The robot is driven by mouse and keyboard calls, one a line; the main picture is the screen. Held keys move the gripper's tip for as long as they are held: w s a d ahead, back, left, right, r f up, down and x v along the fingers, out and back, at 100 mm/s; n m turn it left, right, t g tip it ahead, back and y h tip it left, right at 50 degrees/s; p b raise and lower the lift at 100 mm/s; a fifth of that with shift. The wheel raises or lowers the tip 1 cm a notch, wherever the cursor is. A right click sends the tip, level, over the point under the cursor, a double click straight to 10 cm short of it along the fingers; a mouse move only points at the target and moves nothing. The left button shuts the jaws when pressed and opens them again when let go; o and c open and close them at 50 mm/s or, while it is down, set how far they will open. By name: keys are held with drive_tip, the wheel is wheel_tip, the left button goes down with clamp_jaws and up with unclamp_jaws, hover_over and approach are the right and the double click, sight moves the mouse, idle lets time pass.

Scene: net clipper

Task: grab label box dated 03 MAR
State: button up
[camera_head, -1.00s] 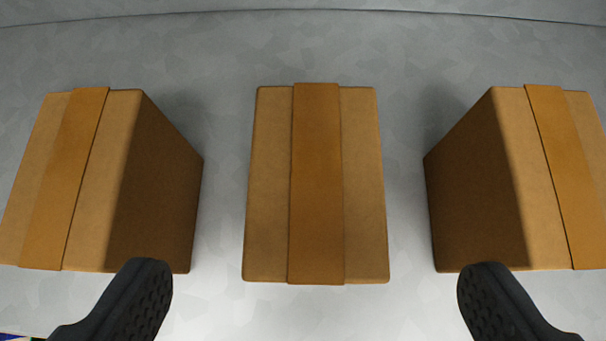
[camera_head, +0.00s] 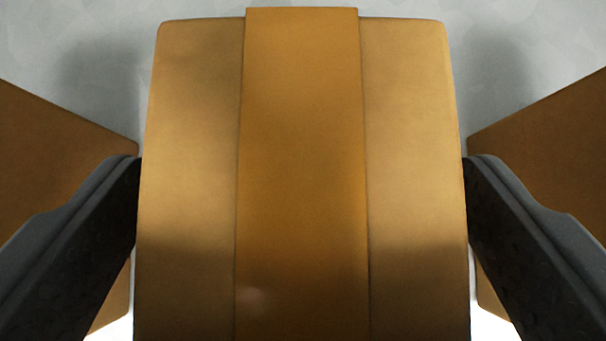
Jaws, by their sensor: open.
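The middle cardboard box (camera_head: 190,130) fills the centre of the view, seen from above, with a darker tape strip down its top. My gripper (camera_head: 302,165) is open, with one black finger at the box's left side and the other at its right side. The fingertips are very close to the box sides; I cannot tell whether they touch. No label or date shows on any visible face, so I cannot tell which box is dated 03 MAR. The box's near end is cut off by the bottom edge.
A second box (camera_head: 55,150) stands to the left and a third box (camera_head: 555,140) to the right, both partly hidden by my fingers. Narrow gaps separate them from the middle box. The grey surface (camera_head: 520,50) is clear beyond the boxes.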

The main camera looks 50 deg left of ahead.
drive_tip(key=c, duration=1.3)
